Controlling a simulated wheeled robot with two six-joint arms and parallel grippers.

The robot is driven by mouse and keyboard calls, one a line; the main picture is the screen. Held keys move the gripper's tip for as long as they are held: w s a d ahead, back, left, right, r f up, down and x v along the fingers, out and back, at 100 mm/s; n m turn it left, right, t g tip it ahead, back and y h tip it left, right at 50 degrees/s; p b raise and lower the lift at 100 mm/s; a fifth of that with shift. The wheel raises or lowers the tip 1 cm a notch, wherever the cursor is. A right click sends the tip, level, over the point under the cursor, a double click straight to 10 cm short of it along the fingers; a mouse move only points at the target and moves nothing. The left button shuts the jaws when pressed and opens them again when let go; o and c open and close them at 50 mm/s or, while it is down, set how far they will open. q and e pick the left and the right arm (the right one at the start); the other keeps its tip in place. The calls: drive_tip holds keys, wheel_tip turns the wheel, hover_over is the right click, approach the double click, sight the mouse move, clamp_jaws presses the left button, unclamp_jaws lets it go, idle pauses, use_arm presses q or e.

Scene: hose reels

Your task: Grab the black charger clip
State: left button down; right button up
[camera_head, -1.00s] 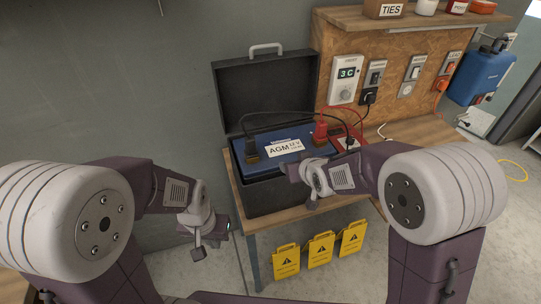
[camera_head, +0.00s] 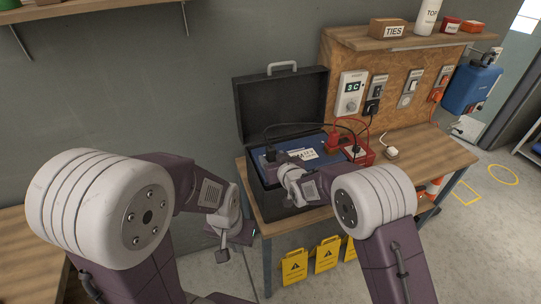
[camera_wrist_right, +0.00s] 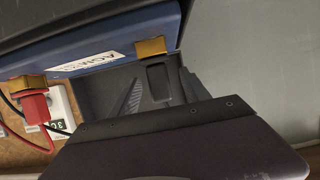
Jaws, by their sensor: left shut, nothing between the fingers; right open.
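The black charger clip (camera_head: 270,153) stands at the left end of the blue battery (camera_head: 325,152), which sits in an open black case (camera_head: 280,103). In the right wrist view the dark clip (camera_wrist_right: 157,84) shows beside a brass terminal (camera_wrist_right: 150,47). My right gripper (camera_wrist_right: 160,91) is open, with one ridged finger on each side of the clip; I cannot tell whether they touch it. In the head view my right gripper (camera_head: 280,161) is over the battery's left part and hides some of it. My left gripper (camera_head: 223,254) is shut and empty, low, left of the bench.
A red clip (camera_head: 333,139) sits on the other terminal, with red and black cables beside it. A red charger box (camera_head: 363,153) stands right of the case. The raised lid stands behind. The bench's right part (camera_head: 430,155) is mostly clear.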

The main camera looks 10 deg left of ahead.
sight(273, 157)
drive_tip(key=x, duration=0.2)
drive_tip(key=shift+w+f, duration=0.1)
drive_tip(key=shift+w, duration=0.3)
drive_tip(key=shift+w+a+f, duration=0.15)
drive_tip(key=shift+a, duration=0.1)
drive_tip(key=shift+s, duration=0.25)
drive_tip(key=c, duration=1)
use_arm(q)
drive_tip(key=shift+w+r, duration=0.15)
drive_tip(key=shift+r, duration=0.35)
use_arm(e)
drive_tip(key=shift+w, duration=0.1)
clamp_jaws()
